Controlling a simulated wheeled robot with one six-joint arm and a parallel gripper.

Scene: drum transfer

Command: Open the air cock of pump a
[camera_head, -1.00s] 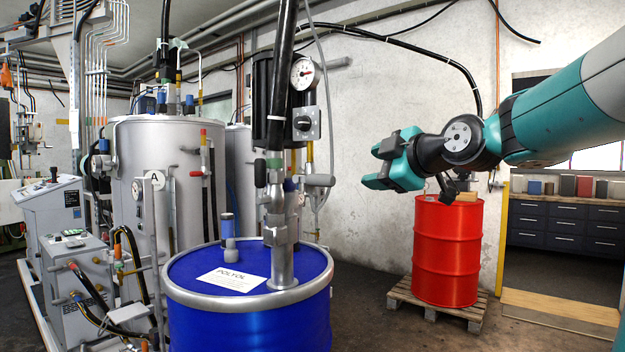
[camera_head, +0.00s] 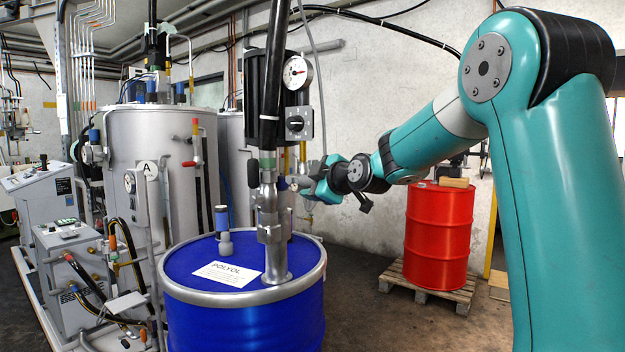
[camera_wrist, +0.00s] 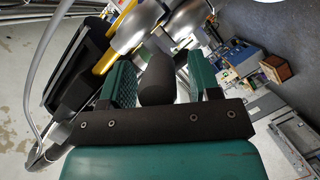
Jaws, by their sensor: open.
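Pump a (camera_head: 268,150) stands upright in the blue drum labelled POLYOL (camera_head: 245,315), with a gauge (camera_head: 297,72) and black knob (camera_head: 294,124) on its upper part. A short dark grey handle (camera_head: 299,183) sticks out right of its lower body; I cannot tell for sure whether this is the air cock. My gripper (camera_head: 314,186) is at this handle, from the right. In the wrist view my open gripper (camera_wrist: 163,84) has the rounded dark handle (camera_wrist: 157,80) between its two green fingers, with gaps visible on both sides. The handle's far end is hidden.
A steel tank marked A (camera_head: 160,160) and a control cabinet (camera_head: 48,215) stand at left. A red drum (camera_head: 438,232) stands on a pallet (camera_head: 410,285) behind my arm. A black hose rises above the pump. Floor between the two drums is clear.

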